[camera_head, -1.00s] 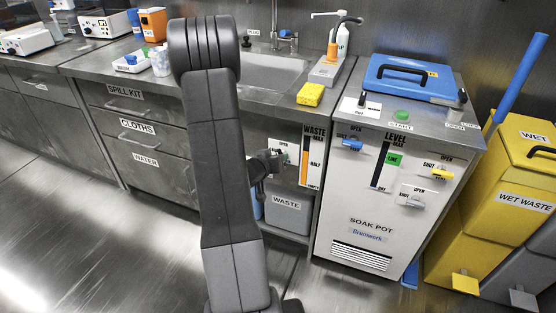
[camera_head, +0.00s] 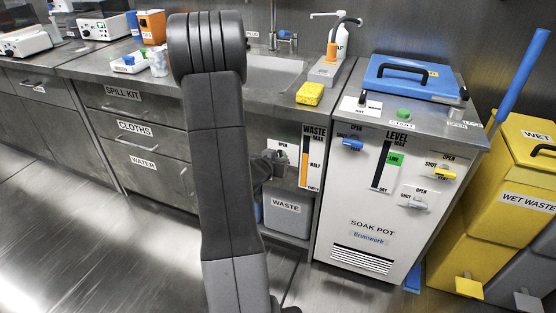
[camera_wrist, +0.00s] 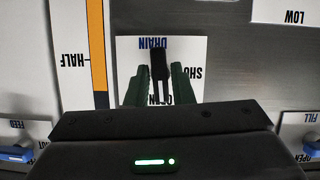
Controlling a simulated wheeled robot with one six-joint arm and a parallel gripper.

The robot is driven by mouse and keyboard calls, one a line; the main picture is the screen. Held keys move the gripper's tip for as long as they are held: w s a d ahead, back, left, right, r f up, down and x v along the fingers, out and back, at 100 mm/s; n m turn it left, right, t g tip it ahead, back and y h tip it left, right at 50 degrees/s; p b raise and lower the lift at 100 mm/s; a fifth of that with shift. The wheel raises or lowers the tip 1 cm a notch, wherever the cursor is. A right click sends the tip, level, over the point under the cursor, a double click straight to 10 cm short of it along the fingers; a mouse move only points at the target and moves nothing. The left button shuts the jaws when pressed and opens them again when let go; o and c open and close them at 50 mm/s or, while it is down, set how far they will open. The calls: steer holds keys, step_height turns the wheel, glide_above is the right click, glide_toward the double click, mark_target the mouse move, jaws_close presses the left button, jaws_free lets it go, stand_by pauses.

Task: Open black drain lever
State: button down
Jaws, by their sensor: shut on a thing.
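The black drain lever (camera_wrist: 160,62) shows in the wrist view in front of a white label plate (camera_wrist: 191,50) marked DRAIN. OPEN on the plate is partly hidden and SHUT is partly covered by a finger. My gripper (camera_wrist: 158,78) has its two dark green fingers on either side of the lever, shut on it. In the head view my gripper (camera_head: 277,160) is at the drain plate (camera_head: 284,147) under the sink counter, left of the waste gauge. It hides the lever there.
The waste gauge (camera_head: 312,158) stands right beside the drain plate. A grey waste bin (camera_head: 287,215) sits below. The soak pot cabinet (camera_head: 350,200) with blue, yellow and grey levers is to the right. FEED (camera_wrist: 15,150) and FILL (camera_wrist: 308,142) levers flank my gripper in the wrist view.

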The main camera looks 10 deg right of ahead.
steer(key=c, duration=1.4)
jaws_free()
steer(key=p+v, duration=0.3)
steer(key=v, duration=1)
steer(key=shift+s+a+r+p, duration=0.15)
steer(key=shift+s+a+p, duration=0.05)
steer(key=shift+s+p, duration=0.15)
